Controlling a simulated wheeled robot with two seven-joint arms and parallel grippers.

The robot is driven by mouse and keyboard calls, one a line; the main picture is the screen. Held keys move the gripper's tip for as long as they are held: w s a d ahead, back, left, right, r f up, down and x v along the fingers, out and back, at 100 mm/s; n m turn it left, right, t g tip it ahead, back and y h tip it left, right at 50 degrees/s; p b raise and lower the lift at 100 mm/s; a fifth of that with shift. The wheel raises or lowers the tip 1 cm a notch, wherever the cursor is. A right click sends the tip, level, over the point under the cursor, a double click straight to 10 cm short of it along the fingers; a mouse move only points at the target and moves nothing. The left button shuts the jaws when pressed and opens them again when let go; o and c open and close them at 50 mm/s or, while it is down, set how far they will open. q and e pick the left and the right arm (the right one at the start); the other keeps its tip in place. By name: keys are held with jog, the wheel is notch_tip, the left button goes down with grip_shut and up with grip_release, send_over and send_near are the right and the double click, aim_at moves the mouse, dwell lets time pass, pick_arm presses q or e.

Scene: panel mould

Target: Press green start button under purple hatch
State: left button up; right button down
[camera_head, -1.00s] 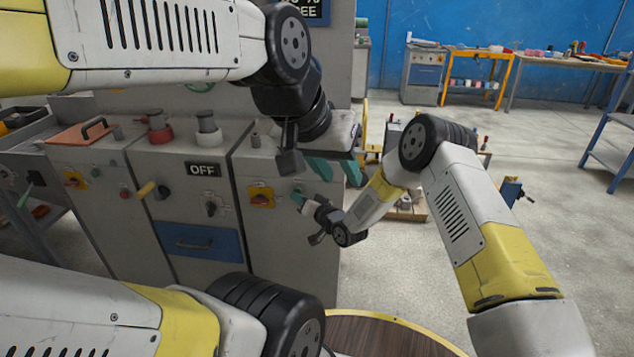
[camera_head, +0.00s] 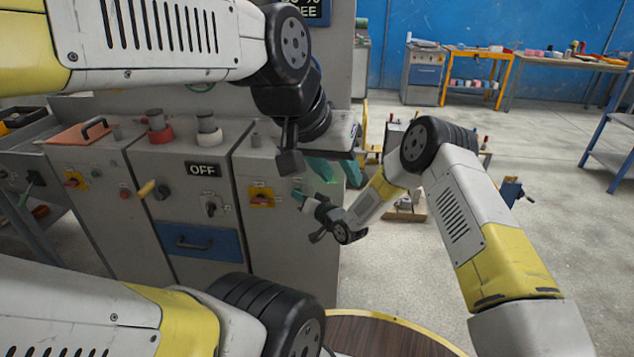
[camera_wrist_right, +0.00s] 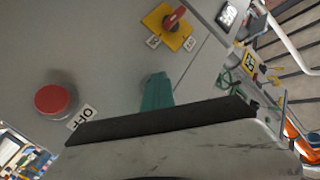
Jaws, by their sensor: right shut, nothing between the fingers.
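I cannot make out the purple hatch or the green start button in either view. My left gripper (camera_head: 338,173) is at the right end of the grey console, beside its top ledge. Its two teal fingers look apart, and a bright green patch shows by the nearer one; I cannot tell what it is. My right gripper (camera_head: 299,197) is low in front of the console's right panel, just right of a yellow switch plate (camera_head: 261,196). In the right wrist view its teal fingers (camera_wrist_right: 156,90) are shut, with nothing between them. Whether they touch the panel is unclear.
A red button (camera_wrist_right: 54,99) shows in the right wrist view. A round wooden table (camera_head: 375,337) stands in front. Open floor lies to the right.

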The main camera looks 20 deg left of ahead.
dwell(0.3)
jog(key=shift+s+d, duration=0.25)
jog(key=shift+s, duration=0.55)
jog(key=s, duration=0.2)
jog(key=s+d, duration=0.1)
jog(key=s, duration=0.2)
dwell(0.7)
